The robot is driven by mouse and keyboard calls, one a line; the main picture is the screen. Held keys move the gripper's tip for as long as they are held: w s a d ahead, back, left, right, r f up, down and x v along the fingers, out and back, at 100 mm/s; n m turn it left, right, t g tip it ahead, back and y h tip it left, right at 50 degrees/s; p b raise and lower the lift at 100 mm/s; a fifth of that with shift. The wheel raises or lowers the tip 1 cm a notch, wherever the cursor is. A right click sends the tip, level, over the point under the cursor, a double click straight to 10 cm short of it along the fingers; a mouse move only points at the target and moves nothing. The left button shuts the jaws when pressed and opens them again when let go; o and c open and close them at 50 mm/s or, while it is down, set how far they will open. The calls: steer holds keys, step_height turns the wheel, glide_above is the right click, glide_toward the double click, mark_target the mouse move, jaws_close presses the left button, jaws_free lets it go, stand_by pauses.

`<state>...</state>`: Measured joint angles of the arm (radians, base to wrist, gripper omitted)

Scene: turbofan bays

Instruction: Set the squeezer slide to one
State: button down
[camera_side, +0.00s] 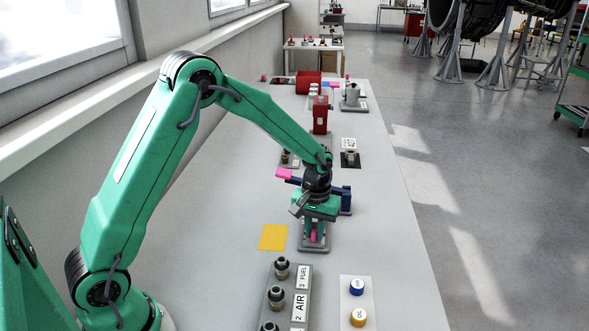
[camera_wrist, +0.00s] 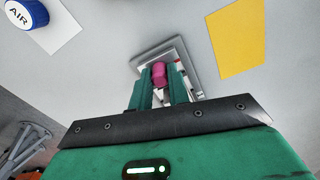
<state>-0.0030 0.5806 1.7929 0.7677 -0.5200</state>
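The squeezer slide is a grey base plate (camera_side: 314,247) on the table with a pink knob (camera_side: 313,237). In the wrist view the knob (camera_wrist: 159,74) stands in the frame of the base (camera_wrist: 143,58). My gripper (camera_wrist: 160,78) points down over the slide, with its two green fingers apart, one on each side of the knob. The knob nearly fills the gap at the fingertips; I cannot tell whether both fingers press on it. In the side view my gripper (camera_side: 314,228) is low over the base. The scale marks are mostly hidden behind the fingers.
A yellow sheet (camera_side: 273,237) lies to the left. In front are a panel of knobs labelled FUEL and AIR (camera_side: 290,297) and a plate with blue and yellow buttons (camera_side: 357,300). Behind stand a dark blue item (camera_side: 346,199) and a red device (camera_side: 320,115).

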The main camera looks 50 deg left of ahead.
steer(key=w+a, duration=0.6)
stand_by(0.5)
steer(key=c, duration=1.3)
jaws_free()
steer(key=shift+c, duration=0.2)
step_height(320, 180, up, 8)
